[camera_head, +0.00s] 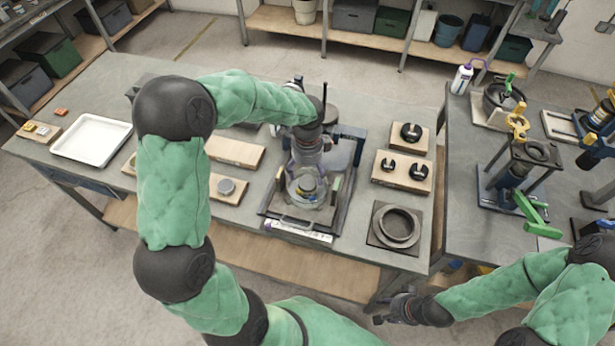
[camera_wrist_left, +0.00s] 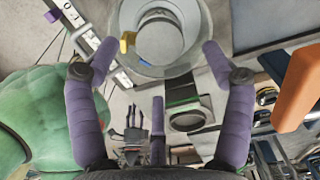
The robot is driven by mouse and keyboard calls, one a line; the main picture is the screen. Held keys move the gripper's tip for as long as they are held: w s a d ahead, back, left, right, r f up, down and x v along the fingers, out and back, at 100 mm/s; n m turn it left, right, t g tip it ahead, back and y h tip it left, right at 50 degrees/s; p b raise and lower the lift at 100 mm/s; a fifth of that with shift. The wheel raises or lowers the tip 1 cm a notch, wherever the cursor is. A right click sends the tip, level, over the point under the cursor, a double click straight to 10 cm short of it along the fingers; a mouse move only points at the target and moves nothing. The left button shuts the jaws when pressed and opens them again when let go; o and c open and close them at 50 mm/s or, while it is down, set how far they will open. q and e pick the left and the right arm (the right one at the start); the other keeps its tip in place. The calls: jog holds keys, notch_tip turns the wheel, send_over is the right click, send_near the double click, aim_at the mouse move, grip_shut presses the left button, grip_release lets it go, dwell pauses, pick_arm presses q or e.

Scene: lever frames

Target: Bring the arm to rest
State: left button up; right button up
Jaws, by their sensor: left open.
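My left arm curves in over the main table, and its left gripper (camera_head: 307,163) is above a clear round dish (camera_head: 303,200) on a dark fixture. In the left wrist view the left gripper (camera_wrist_left: 158,52) has its purple fingers spread wide with nothing held between them. The clear dish (camera_wrist_left: 195,62) and a grey round part (camera_wrist_left: 165,40) lie beyond the fingertips; contact with them cannot be told. My right gripper (camera_head: 393,310) hangs in front of the table's near edge, small and dark, and its jaws cannot be made out.
A white tray (camera_head: 92,139) lies at the left of the table. A wooden block with black knobs (camera_head: 402,172) and a grey ring on a plate (camera_head: 396,226) are right of the fixture. A second table (camera_head: 462,200) holds lever frames with green handles (camera_head: 531,211).

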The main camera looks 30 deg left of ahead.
pick_arm(q)
notch_tip(320, 180, up, 8)
jog(key=shift+f, duration=0.25)
